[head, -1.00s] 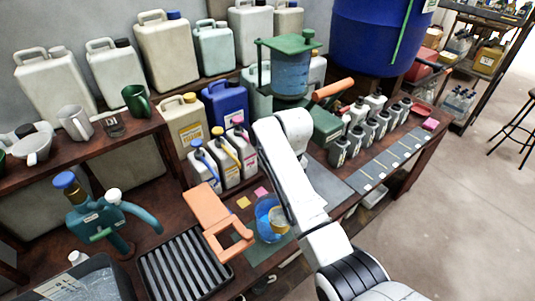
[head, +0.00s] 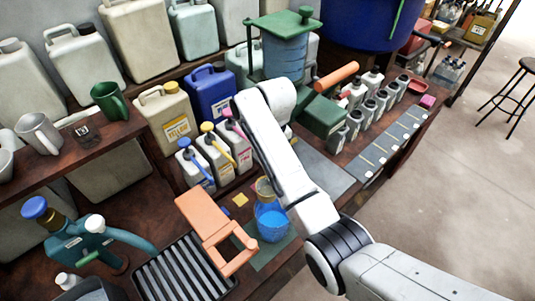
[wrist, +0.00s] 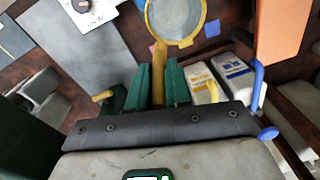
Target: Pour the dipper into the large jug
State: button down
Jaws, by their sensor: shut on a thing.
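The dipper (head: 265,188), with a yellow rim and a pale, round bowl, is near the top of a clear jug holding blue liquid (head: 272,224). I cannot tell whether it touches the jug, or whether this is the large jug. My gripper's green fingers (wrist: 158,85) are shut on the dipper's yellow handle (wrist: 158,72). The dipper's bowl (wrist: 176,16) is beyond the fingertips at the top of the wrist view, greyish inside; I cannot tell whether it holds liquid. My arm hides the gripper in the head view.
An orange block with a handle (head: 208,222) stands left of the jug, beside a black slatted rack (head: 182,268). Small bottles with blue, yellow and pink caps (head: 216,150) stand behind. A grey mat (head: 325,170) lies to the right.

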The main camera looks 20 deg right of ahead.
jog(key=shift+s+r+t, duration=0.6)
jog(key=shift+r+t, duration=0.15)
jog(key=shift+t, duration=0.15)
jog(key=shift+s+d+r+t, duration=0.1)
jog(key=shift+s+r+t, duration=0.5)
jog(key=shift+s+t, duration=0.45)
jog(key=s+t, duration=0.4)
jog(key=t, duration=0.1)
jog(key=shift+d+r+y+b, duration=0.1)
jog(key=shift+r+y+b, duration=0.1)
jog(key=shift+y+b, duration=0.1)
jog(key=shift+s+f+t+b, duration=0.15)
jog(key=shift+s+t+b, duration=0.4)
jog(key=shift+b, duration=0.95)
jog(key=shift+s+f+t+b, duration=0.15)
jog(key=shift+s+t+b, duration=0.35)
jog(key=shift+b, duration=1)
jog(key=shift+s+d+f+t+b, duration=0.1)
jog(key=shift+s+f+t+b, duration=0.35)
jog(key=shift+b, duration=0.9)
jog(key=shift+s+f+t+b, duration=0.1)
jog(key=shift+s+t+b, duration=0.5)
jog(key=shift+b, duration=0.75)
jog(key=shift+s+d+f+n+t+y+b, duration=0.2)
jog(key=shift+s+f+t+b, duration=1.1)
jog(key=shift+b, duration=3.05)
